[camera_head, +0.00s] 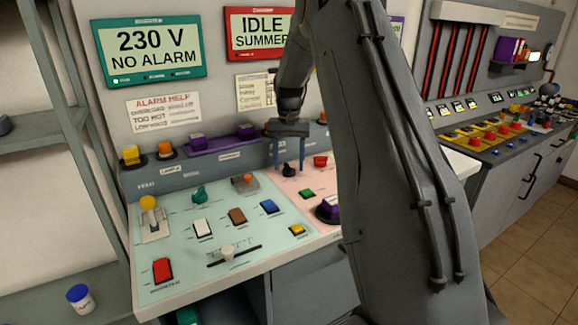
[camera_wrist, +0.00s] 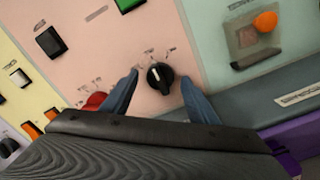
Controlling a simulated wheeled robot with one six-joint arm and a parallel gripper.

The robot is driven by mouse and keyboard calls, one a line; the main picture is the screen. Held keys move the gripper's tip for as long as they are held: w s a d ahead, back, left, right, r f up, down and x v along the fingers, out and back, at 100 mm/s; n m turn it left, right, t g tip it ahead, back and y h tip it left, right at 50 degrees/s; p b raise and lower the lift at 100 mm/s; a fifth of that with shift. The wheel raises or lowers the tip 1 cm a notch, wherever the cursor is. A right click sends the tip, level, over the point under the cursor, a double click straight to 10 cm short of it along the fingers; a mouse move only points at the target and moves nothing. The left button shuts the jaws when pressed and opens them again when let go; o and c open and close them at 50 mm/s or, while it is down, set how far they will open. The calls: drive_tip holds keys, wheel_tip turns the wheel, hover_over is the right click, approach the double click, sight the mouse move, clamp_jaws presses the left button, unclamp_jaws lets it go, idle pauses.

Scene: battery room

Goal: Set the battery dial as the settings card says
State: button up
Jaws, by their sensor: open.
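A black dial (camera_wrist: 160,76) with a pale pointer line sits on the pink panel, with small labels around it too blurred to read. In the head view the dial (camera_head: 289,170) shows between my fingertips. My gripper (camera_head: 288,172) is open above the panel. In the wrist view its two blue fingers (camera_wrist: 160,80) stand on either side of the dial, with a gap on both sides. A paper card (camera_head: 254,92) with several lines of text hangs on the wall, partly hidden by my arm; which card it is I cannot tell.
A wall screen reads 230 V NO ALARM (camera_head: 151,50).

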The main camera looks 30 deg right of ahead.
sight(289, 165)
wheel_tip(289, 165, up, 7)
drive_tip(key=shift+f+b, duration=0.15)
drive_tip(key=shift+b, duration=0.5)
